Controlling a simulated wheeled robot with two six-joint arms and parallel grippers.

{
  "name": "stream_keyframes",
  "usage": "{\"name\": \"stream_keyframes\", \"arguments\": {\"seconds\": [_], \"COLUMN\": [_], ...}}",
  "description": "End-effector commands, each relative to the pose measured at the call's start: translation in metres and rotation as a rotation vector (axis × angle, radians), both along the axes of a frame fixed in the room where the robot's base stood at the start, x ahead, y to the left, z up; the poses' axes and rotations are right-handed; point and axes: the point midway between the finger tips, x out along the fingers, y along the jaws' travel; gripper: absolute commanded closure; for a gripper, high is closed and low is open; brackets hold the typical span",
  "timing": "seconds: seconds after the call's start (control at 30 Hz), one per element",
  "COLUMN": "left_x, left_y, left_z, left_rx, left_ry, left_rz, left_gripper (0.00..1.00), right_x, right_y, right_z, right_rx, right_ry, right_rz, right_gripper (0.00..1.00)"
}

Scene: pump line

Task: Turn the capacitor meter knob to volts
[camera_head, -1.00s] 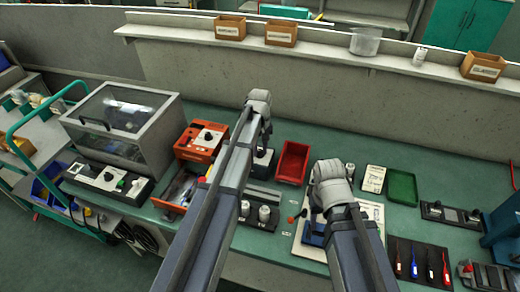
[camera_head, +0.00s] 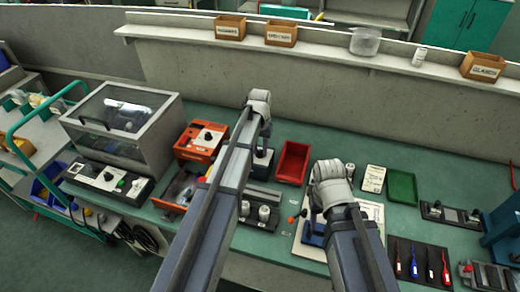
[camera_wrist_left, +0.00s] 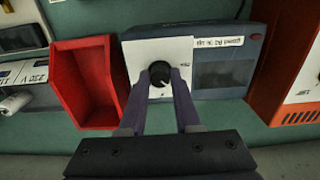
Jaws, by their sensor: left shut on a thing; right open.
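The meter is a dark blue-grey box (camera_wrist_left: 220,30) with a dark display and a white panel (camera_wrist_left: 136,56) in the left wrist view. Its round black knob (camera_wrist_left: 159,72) sits on the white panel, with a small pale mark on it. My left gripper (camera_wrist_left: 161,82) is shut on the knob, one finger on each side. The panel markings are too small to read. In the head view my left arm mostly covers the meter (camera_head: 264,157). My right gripper (camera_head: 318,207) is open over the bench to the right; its fingertips are largely hidden by its wrist.
A red bin (camera_head: 293,162) stands just right of the meter. An orange unit (camera_head: 200,141) stands to its left, beside a clear-lidded case (camera_head: 125,115). A green tray (camera_head: 402,187) and a dark tool mat (camera_head: 420,262) lie farther right. A raised shelf runs behind.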

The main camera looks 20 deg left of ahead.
Motion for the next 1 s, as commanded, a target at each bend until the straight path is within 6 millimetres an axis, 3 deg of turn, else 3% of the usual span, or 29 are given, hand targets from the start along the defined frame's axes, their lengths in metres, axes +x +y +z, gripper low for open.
{"name": "stream_keyframes", "arguments": {"seconds": [0.43,0.47,0.7,1.0], "left_x": [-0.0001,-0.0001,-0.0001,-0.0001], "left_y": [0.0,0.0,0.0,0.0], "left_z": [0.0,0.0,0.0,0.0006], "left_rx": [0.0,0.0,0.0,0.0], "left_ry": [0.0,0.0,0.0,0.0], "left_rz": [-0.01,-0.01,-0.01,-0.01], "left_gripper": [1.0,0.68,0.41,0.39], "right_x": [0.0,0.0,0.0,0.0], "right_y": [0.0,0.0,0.0,0.0], "right_z": [0.0,0.0,0.0,0.0006], "right_rx": [0.0,0.0,0.0,0.0], "right_ry": [0.0,0.0,0.0,0.0], "right_rz": [0.0,0.0,0.0,0.0], "right_gripper": [0.5,0.5,0.5,0.5]}}
